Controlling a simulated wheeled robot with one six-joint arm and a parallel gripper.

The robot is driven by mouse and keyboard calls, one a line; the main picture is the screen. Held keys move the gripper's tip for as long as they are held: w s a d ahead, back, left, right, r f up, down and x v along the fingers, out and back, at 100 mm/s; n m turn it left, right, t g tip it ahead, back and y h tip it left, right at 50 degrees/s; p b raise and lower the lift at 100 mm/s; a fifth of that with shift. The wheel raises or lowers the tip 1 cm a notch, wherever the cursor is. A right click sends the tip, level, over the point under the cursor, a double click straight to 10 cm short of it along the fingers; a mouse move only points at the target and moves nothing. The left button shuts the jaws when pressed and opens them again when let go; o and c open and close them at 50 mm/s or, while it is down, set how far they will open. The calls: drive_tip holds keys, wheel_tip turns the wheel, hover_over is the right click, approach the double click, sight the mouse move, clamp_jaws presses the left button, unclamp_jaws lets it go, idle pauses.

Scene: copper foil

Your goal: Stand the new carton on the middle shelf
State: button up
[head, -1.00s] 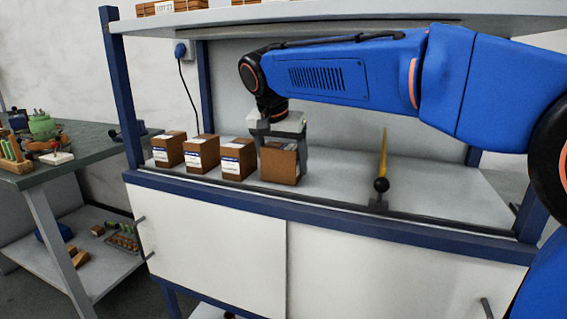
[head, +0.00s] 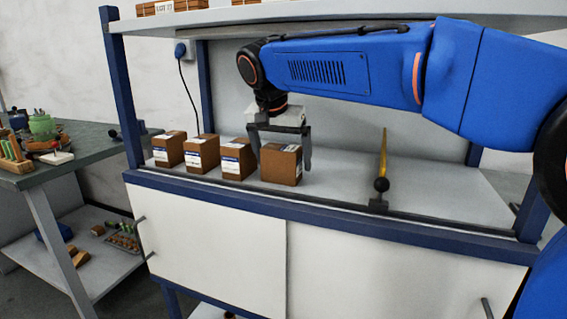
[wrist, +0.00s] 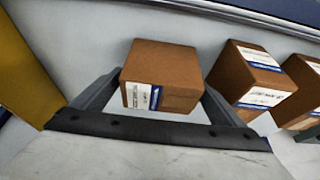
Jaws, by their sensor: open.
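The new carton appears to be the rightmost brown carton (head: 282,165), standing upright on the middle shelf (head: 340,182), at the right end of a row of similar cartons. My gripper (head: 281,161) is open above and around it, with one finger at each side. In the wrist view the carton (wrist: 161,76) sits between the spread fingers (wrist: 155,98), with a white and blue label facing the camera. Gaps show between the fingers and the carton.
Several labelled cartons (head: 202,154) stand in the row to the left. A yellow upright divider (head: 383,153) with a black knob stands to the right, with free shelf between. The upper shelf (head: 330,18) overhangs my arm. A low lip (head: 330,207) runs along the front edge.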

drive_tip(key=shift+v, duration=0.85)
drive_tip(key=s+a, duration=0.1)
drive_tip(key=s, duration=0.2)
drive_tip(key=s+a, duration=0.1)
drive_tip(key=s, duration=0.2)
drive_tip(key=s+a, duration=0.1)
drive_tip(key=s, duration=0.3)
drive_tip(key=shift+s+a+f, duration=0.1)
drive_tip(key=shift+a+f, duration=0.1)
drive_tip(key=shift+a, duration=0.2)
drive_tip(key=shift+s+a, duration=0.15)
drive_tip(key=shift+s, duration=0.35)
